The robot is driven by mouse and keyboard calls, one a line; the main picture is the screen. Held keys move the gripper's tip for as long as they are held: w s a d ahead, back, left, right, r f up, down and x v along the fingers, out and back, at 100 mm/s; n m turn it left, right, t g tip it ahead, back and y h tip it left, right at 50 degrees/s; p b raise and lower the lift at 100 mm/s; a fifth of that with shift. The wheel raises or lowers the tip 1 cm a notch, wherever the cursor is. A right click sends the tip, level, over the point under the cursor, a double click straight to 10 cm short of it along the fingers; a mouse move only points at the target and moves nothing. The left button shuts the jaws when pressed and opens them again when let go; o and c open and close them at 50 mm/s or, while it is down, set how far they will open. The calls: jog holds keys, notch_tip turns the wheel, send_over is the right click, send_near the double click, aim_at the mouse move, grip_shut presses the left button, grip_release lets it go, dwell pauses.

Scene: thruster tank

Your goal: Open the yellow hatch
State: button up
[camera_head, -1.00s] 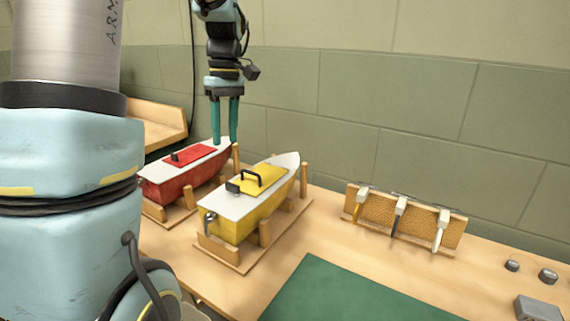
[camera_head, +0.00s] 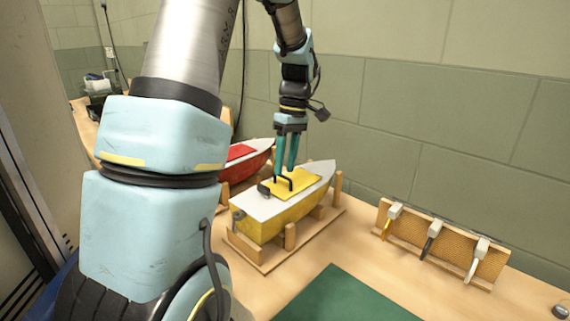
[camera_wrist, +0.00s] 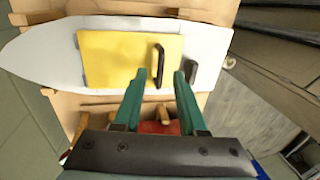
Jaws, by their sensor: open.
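The yellow boat (camera_head: 262,226) with a white deck sits in a wooden cradle on the table. Its yellow hatch (camera_head: 307,181) lies flat and closed in the deck, with a black handle (camera_head: 284,181) standing on it. In the wrist view the hatch (camera_wrist: 115,58) is a yellow square, its handle (camera_wrist: 154,66) near the right edge, and a dark block (camera_wrist: 191,72) sits on the deck beside it. My gripper (camera_head: 286,172) points down above the boat, its two teal fingers apart and empty. In the wrist view the fingertips (camera_wrist: 160,80) appear close to the handle; whether they touch it is unclear.
A red boat (camera_head: 238,160) stands behind the yellow one, partly hidden by my arm. A wooden rack (camera_head: 440,240) with several hanging tools stands to the right. A green mat (camera_head: 345,298) lies clear in front. The wall is close behind.

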jog(key=shift+a+f, duration=0.1)
jog(key=shift+f, duration=0.35)
grip_shut()
dwell(1.2)
